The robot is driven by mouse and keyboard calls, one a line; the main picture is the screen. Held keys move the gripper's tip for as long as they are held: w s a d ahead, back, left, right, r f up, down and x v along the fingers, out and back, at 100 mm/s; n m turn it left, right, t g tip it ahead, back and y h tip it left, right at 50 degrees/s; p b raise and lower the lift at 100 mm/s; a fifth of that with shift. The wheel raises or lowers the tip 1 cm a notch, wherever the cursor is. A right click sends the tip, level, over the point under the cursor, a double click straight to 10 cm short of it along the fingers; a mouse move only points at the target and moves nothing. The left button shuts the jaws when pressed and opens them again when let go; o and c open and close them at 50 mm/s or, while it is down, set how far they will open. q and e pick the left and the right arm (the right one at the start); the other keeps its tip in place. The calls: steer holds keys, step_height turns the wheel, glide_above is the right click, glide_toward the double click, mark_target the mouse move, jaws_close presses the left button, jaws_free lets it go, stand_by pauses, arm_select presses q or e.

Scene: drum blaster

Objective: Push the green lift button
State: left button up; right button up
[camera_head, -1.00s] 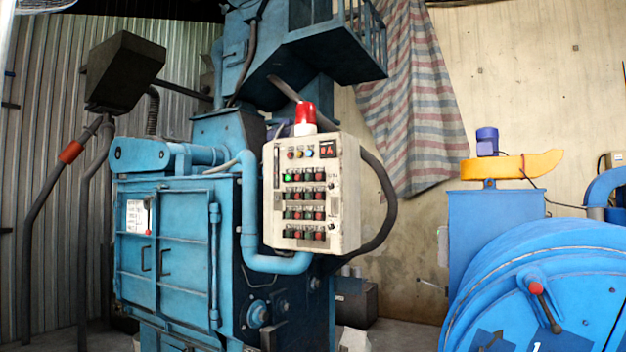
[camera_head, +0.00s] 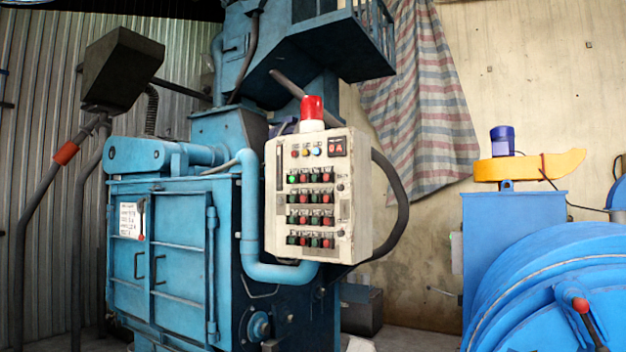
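A pale control panel (camera_head: 350,215) is fixed to the front right of a blue blasting machine (camera_head: 170,260). It carries several rows of small green and red buttons. A brighter green button (camera_head: 292,178) sits at the left end of the upper button row. The labels are too small to read, so I cannot tell which one is the lift button. A red beacon light (camera_head: 312,107) stands on top of the panel. Neither of my grippers is in view.
A blue drum (camera_head: 560,285) with a red-knobbed lever (camera_head: 581,306) stands at the right. A dark hopper-like box (camera_head: 122,70) on bent pipes stands at the left. A black hose (camera_head: 402,205) loops out right of the panel. A striped cloth (camera_head: 420,110) hangs behind.

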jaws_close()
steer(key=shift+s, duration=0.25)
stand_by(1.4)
